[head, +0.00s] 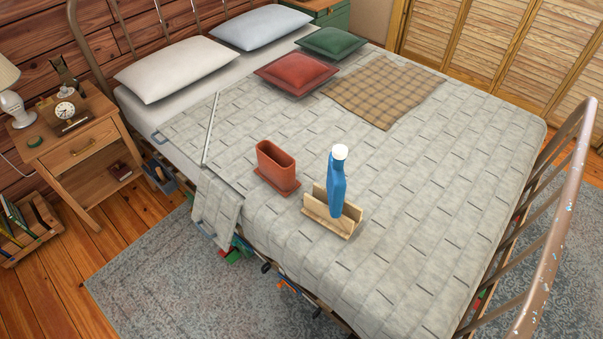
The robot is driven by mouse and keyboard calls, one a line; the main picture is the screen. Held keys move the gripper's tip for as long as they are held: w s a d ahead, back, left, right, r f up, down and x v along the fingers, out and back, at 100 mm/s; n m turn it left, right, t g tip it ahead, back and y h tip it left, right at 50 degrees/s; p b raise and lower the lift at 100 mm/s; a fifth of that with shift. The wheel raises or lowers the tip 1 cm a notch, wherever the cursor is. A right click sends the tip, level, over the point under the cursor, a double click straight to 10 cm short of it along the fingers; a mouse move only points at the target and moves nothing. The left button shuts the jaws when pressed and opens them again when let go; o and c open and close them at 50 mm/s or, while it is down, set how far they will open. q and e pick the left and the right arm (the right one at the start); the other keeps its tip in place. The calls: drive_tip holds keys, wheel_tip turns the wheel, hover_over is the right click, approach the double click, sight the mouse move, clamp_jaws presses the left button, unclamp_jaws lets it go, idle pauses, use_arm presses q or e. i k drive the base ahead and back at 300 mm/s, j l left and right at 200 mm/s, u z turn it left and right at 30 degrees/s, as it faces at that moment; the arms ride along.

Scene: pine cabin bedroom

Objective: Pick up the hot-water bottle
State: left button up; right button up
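A blue bottle with a white cap (337,183), which looks like the hot-water bottle, stands upright, slightly tilted, in a light wooden holder (318,213) on the bed near its front edge. The holder's low walls hide the bottle's bottom end. Neither of my grippers shows in the head view.
A terracotta-coloured open container (276,168) stands left of the holder on the bed (420,200). Cushions, pillows and a plaid blanket (383,90) lie farther back. A metal bed rail (553,240) rises at the right. A nightstand (82,148) stands left. The quilt right of the holder is clear.

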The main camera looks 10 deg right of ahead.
sight(337, 185)
drive_tip(key=i+j, duration=0.1)
drive_tip(key=j, duration=0.2)
drive_tip(key=i+j, duration=0.1)
drive_tip(key=j, duration=0.45)
drive_tip(key=z, duration=1.55)
drive_tip(key=i+j, duration=0.05)
drive_tip(key=j, duration=0.05)
